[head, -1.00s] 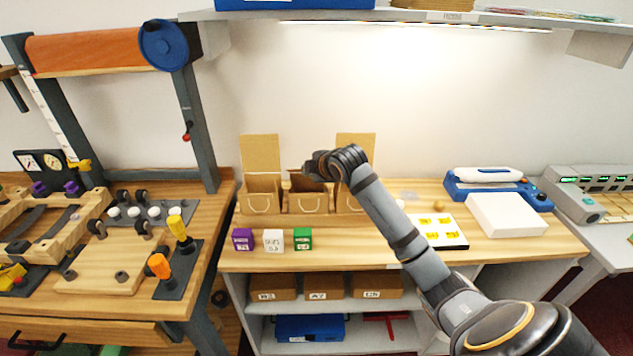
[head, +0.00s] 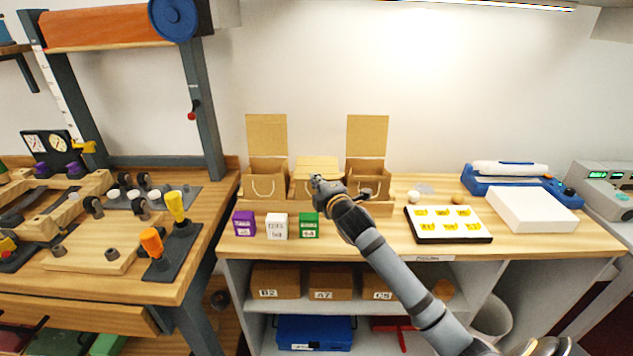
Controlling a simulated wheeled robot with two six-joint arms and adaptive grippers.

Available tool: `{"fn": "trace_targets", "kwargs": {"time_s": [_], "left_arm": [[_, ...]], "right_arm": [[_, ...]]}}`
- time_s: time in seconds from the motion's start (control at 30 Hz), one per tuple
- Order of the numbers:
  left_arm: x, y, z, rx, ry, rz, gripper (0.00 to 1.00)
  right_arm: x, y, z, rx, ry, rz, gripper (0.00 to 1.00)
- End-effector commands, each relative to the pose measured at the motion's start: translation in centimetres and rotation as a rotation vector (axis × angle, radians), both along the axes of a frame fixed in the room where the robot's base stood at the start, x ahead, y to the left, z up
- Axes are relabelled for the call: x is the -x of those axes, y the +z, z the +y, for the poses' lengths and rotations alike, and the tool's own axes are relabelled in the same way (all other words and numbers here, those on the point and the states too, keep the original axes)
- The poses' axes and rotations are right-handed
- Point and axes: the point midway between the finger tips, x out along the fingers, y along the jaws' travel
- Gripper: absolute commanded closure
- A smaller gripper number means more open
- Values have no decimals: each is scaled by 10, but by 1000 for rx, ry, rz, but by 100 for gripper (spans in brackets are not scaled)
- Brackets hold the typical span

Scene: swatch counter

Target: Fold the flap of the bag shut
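Three tan paper bags stand in a row on the counter. The left bag (head: 265,187) and the right bag (head: 377,172) have their flaps (head: 266,135) (head: 367,136) standing upright. The middle bag (head: 303,190) has its flap (head: 318,162) lying over its top, sloping toward me; I cannot tell whether it is fully closed. My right gripper (head: 318,180) is in front of the middle bag, near the flap's front edge, and hides part of the bag. Whether it touches the bag, and whether its fingers are open, is unclear. My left gripper is not in view.
Purple (head: 244,223), white (head: 277,226) and green (head: 309,225) boxes stand in front of the bags. A swatch board (head: 482,238), a white block (head: 533,209) and a blue device (head: 560,189) lie to the right. A workbench with tools (head: 105,262) is at left.

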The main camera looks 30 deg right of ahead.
Motion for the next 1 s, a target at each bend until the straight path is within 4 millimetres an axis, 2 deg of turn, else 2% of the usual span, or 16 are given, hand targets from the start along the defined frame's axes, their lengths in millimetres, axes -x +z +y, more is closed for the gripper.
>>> {"fn": "trace_targets", "kwargs": {"time_s": [0.03, 0.5, 0.67, 1.0], "left_arm": [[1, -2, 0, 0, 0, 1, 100], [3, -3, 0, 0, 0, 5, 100], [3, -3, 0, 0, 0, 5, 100], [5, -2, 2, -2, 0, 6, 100]], "right_arm": [[0, -5, 0, -8, -1, 7, 100], [0, -8, -1, -11, -2, 14, 100], [0, -8, -1, -10, -2, 13, 76], [4, -5, 0, -3, -1, 8, 74]]}}
